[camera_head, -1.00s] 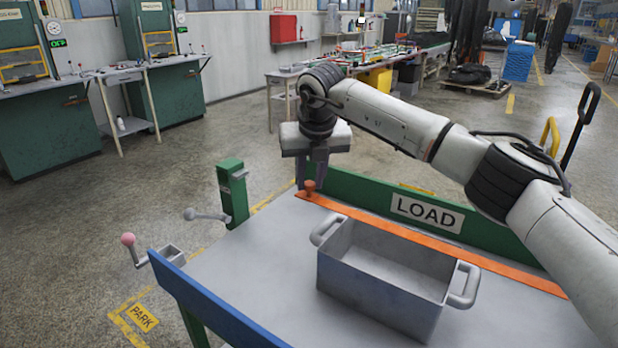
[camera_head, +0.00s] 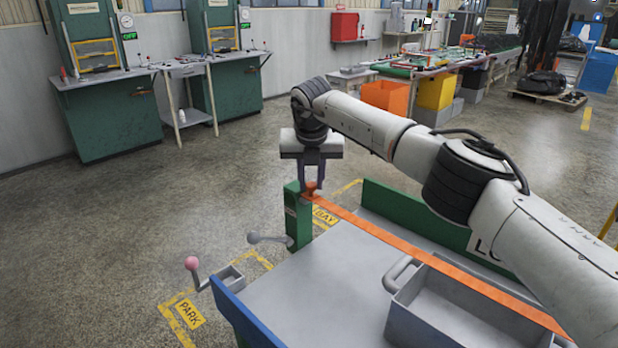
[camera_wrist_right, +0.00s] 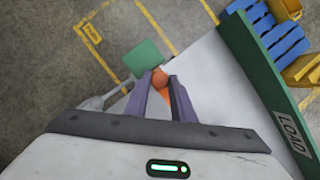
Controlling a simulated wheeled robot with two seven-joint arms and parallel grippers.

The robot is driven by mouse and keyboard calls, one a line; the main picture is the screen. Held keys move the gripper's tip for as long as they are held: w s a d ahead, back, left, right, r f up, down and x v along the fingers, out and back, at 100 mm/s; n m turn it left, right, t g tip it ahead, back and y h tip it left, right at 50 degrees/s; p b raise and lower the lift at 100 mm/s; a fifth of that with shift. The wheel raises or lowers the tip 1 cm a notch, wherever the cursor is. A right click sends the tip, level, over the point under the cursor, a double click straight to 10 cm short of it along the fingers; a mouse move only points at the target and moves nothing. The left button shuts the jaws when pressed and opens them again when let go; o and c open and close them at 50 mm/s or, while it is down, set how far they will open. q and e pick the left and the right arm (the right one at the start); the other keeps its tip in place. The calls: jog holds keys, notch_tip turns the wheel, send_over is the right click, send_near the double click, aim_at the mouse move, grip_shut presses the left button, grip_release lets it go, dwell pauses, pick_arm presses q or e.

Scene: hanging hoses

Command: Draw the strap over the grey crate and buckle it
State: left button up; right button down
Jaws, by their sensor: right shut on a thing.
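The orange strap (camera_head: 400,243) runs taut from the lower right to my right gripper (camera_head: 311,186). My right gripper is shut on the strap's orange knob end, which shows between the fingertips in the right wrist view (camera_wrist_right: 160,78). The knob is at the top of a green post (camera_head: 297,220) with a grey lever (camera_head: 266,239); I cannot tell whether it touches the post. The grey crate (camera_head: 412,325) sits on the table at lower right, cut off by the frame. The strap passes along its far rim; I cannot tell whether it lies over the crate. My left gripper is out of view.
The grey table (camera_head: 310,290) has a blue front edge (camera_head: 240,315) and a green board (camera_head: 400,212) behind. A pink-knobbed lever (camera_head: 192,264) stands at the left corner. The table left of the crate is clear. Green machines (camera_head: 105,110) stand far off.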

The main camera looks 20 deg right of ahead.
jog(key=shift+w+r, duration=0.2)
jog(key=c, duration=1.9)
grip_release()
jog(key=shift+o, duration=0.5)
jog(key=shift+w+a+f, duration=0.1)
jog(key=shift+f, duration=0.05)
jog(key=b+v, duration=0.1)
jog(key=v, duration=0.9)
jog(key=shift+b, duration=0.4)
